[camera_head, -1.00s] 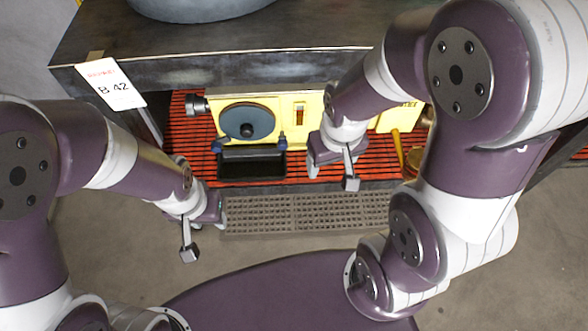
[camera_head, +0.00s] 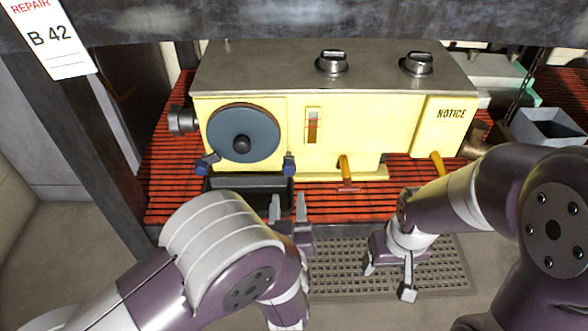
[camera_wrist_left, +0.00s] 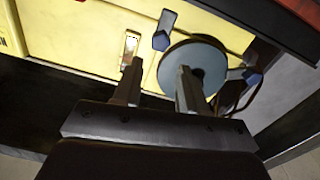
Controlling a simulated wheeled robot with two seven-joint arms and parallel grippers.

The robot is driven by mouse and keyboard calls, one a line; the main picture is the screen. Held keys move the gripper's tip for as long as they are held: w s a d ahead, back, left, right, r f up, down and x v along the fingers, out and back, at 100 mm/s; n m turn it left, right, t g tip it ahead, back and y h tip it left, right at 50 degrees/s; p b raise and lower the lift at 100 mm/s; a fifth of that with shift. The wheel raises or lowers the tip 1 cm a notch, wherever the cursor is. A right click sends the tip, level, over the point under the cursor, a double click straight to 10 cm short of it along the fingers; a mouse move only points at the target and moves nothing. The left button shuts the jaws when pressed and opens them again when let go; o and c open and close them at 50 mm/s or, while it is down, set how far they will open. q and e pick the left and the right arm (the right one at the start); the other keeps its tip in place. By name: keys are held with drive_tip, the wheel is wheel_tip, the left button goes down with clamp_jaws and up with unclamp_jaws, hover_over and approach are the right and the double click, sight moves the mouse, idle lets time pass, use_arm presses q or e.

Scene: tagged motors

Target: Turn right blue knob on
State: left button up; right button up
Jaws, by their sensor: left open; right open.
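The right blue knob (camera_head: 289,164) sits at the lower right of a round blue-grey disc (camera_head: 242,133) on the front of a yellow machine (camera_head: 375,122). It also shows in the left wrist view (camera_wrist_left: 163,31), beyond the fingertips. A second blue knob (camera_head: 206,163) is at the disc's lower left. My left gripper (camera_head: 288,208) is open and empty, with its fingers pointing up toward the machine, a little below the right blue knob and apart from it. My right gripper (camera_head: 388,280) is open and empty over the floor grating, to the right.
A black trough (camera_head: 258,194) lies below the disc, beside my left fingers. Yellow levers (camera_head: 345,168) stick out further right. The machine stands on a red slatted shelf (camera_head: 165,180) under a dark tabletop (camera_head: 300,22). A grating (camera_head: 335,283) lies on the floor in front.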

sight(289, 171)
use_arm(q)
drive_tip(key=w+b, duration=0.2)
drive_tip(key=w, duration=0.3)
drive_tip(key=w+b, duration=0.3)
drive_tip(key=w, duration=0.2)
drive_tip(key=shift+w+d+f, duration=0.1)
drive_tip(key=shift+f, duration=0.1)
drive_tip(key=shift+w+r, duration=0.1)
drive_tip(key=shift+w, duration=0.3)
drive_tip(key=c, duration=0.7)
drive_tip(key=shift+r, duration=0.1)
drive_tip(key=shift+c, duration=0.3)
